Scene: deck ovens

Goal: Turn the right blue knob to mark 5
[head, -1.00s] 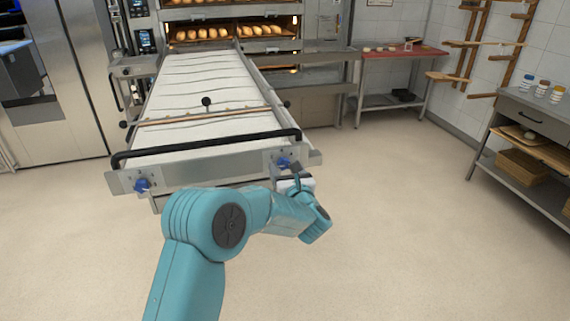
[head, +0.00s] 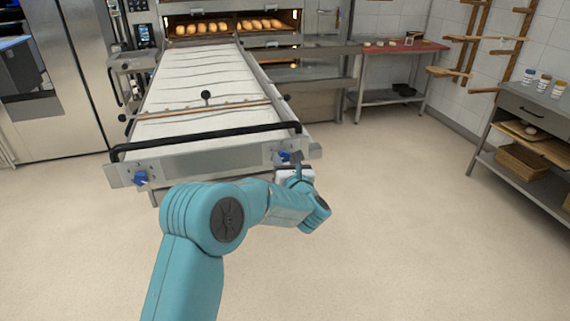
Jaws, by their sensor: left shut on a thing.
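The right blue knob (head: 285,156) sits on the right end of the front metal panel (head: 215,160) of the long loader. A second blue knob (head: 140,179) is on the panel's left end. My left gripper (head: 294,160) is at the right knob, its fingers shut on it from the right and front. The arm partly hides the area below the knob. The marks around the knob are too small to read. My right gripper is not in view.
A black bar handle (head: 207,141) runs across the loader's front just above the knobs. The white loader belt (head: 188,85) stretches back to the oven with loaves (head: 200,28). A steel shelf unit (head: 530,115) stands at the right. The floor (head: 400,210) between is clear.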

